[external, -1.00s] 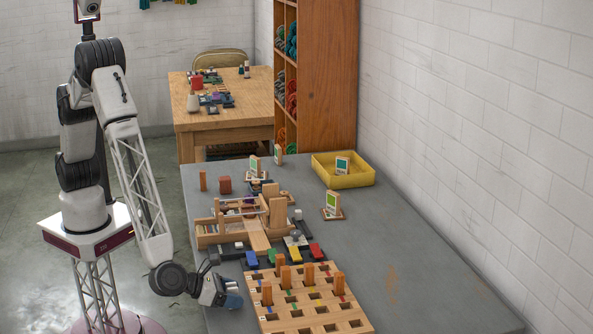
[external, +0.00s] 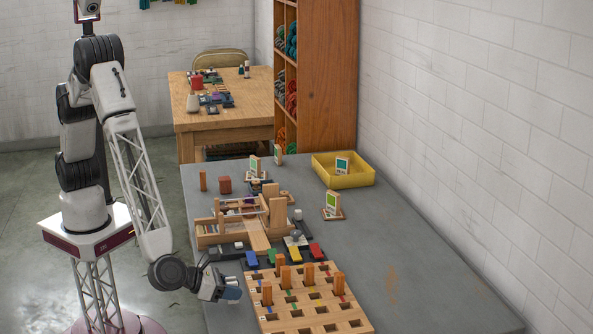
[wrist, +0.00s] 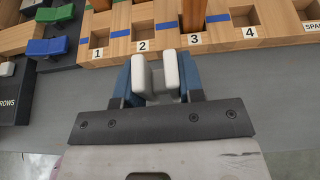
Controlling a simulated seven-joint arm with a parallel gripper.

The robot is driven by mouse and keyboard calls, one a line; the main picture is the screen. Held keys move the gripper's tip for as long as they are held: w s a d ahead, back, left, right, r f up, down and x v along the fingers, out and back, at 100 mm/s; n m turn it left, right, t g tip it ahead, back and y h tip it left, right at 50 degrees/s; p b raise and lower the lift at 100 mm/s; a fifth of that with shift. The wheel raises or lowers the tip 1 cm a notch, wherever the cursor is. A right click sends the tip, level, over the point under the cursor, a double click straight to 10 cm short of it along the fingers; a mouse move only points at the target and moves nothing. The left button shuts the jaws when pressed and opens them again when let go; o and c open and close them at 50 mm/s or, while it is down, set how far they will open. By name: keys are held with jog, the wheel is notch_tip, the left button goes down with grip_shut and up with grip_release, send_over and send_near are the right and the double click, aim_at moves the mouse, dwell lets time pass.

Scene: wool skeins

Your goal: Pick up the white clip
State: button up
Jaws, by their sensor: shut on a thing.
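In the external view my gripper (external: 232,295) is low by the table's near left edge, left of the board. The clip cannot be made out there.
The wooden board (external: 285,312) with numbered holes and upright pegs is just ahead. Blue (external: 252,258) and red (external: 316,250) pieces lie behind it, near a wooden frame (external: 210,233). A yellow tray (external: 345,181) is farther back. The table's right side is clear.

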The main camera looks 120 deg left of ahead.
jog(key=shift+r, duration=0.65)
jog(key=shift+s+r, duration=0.2)
jog(key=shift+r, duration=0.1)
jog(key=s+a+r, duration=0.1)
jog(key=s+a, duration=0.2)
jog(key=s, duration=1.2)
jog(key=shift+a+r, duration=0.2)
jog(key=shift+s, duration=0.1)
